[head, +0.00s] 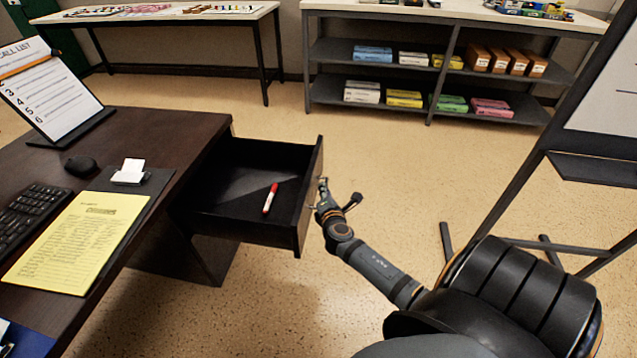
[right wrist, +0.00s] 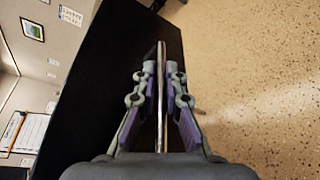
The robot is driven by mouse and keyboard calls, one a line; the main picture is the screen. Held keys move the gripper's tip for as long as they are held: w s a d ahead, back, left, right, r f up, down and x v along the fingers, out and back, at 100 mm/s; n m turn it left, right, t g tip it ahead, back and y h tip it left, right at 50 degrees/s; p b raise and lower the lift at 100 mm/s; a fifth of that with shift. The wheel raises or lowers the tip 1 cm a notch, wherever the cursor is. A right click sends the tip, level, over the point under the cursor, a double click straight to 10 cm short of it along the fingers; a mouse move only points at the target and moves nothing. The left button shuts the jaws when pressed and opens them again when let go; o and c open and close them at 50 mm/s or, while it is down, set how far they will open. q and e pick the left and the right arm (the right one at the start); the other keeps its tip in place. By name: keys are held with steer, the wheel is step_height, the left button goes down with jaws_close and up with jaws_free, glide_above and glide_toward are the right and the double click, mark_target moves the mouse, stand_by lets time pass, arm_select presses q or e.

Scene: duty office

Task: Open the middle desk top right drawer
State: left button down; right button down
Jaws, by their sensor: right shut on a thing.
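The top right drawer (head: 244,188) of the dark desk (head: 150,133) is pulled well out. A red and white marker (head: 270,198) lies inside it, and the rest of the drawer floor that shows is bare. My right gripper (head: 322,192) is at the outer face of the drawer front, shut on its handle. The handle itself is mostly hidden by the gripper. My left gripper is not in view.
On the desk are a keyboard (head: 28,218), a mouse (head: 80,165), a yellow sheet (head: 78,240) and a call list stand (head: 50,88). A board stand (head: 590,165) is at the right. Shelves (head: 440,60) stand at the back. The floor between is clear.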

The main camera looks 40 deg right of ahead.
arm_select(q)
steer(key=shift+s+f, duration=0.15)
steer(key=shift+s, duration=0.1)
arm_select(e)
steer(key=shift+s+d+f, duration=0.1)
steer(key=shift+s+d, duration=0.25)
steer(key=shift+s, duration=0.1)
steer(key=c, duration=1.7)
jaws_free()
steer(key=v, duration=1.2)
